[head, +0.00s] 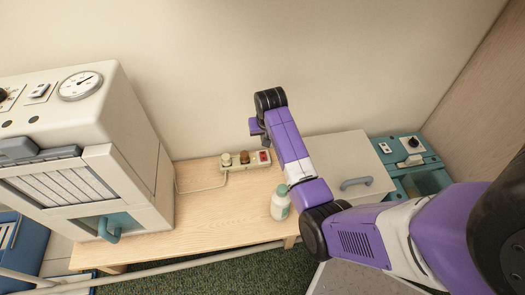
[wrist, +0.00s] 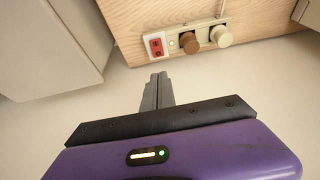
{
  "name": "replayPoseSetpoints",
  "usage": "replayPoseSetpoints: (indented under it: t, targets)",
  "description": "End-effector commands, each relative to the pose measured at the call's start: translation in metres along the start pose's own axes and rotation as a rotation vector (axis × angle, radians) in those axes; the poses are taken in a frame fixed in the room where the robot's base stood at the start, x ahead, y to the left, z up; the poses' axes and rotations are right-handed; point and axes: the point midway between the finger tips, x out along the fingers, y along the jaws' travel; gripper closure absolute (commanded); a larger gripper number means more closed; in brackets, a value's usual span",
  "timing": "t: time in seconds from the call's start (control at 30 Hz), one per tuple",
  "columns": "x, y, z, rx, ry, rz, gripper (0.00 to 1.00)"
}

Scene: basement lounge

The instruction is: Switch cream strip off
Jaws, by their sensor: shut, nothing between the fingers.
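The cream power strip (head: 254,164) lies on the wooden table (head: 215,205) near the wall, with a red rocker switch (head: 264,156) at its right end. A cream plug and a brown plug (head: 244,158) sit in it. In the wrist view the strip (wrist: 173,37) is at the top, with the red switch (wrist: 156,45) at its left end. My gripper (wrist: 158,77) is shut and empty, its fingertips apart from the strip and below the switch in that view. In the head view my gripper (head: 257,130) is above the strip, partly hidden by my wrist.
A cream machine with a gauge (head: 80,85) stands at the left. A white box with a grey handle (head: 356,184) and a teal unit (head: 410,175) are at the right. A cord (head: 200,190) runs left from the strip.

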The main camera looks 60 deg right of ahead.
Motion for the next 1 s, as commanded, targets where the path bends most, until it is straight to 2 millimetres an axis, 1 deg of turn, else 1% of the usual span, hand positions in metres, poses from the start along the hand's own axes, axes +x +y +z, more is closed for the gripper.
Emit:
replayPoseSetpoints:
  t: [0.03,0.4,0.6,0.7,0.8,1.0]
  targets:
    - [0.009,0.000,0.002,0.000,-0.003,0.001,1.00]
    - [0.082,0.000,0.002,0.000,-0.002,0.001,1.00]
    - [0.114,0.000,0.006,-0.001,-0.001,0.000,1.00]
    - [0.123,0.000,0.008,-0.001,-0.001,0.000,1.00]
    - [0.128,0.000,0.008,0.000,0.001,0.000,1.00]
    - [0.131,0.000,0.009,0.000,0.001,0.000,1.00]
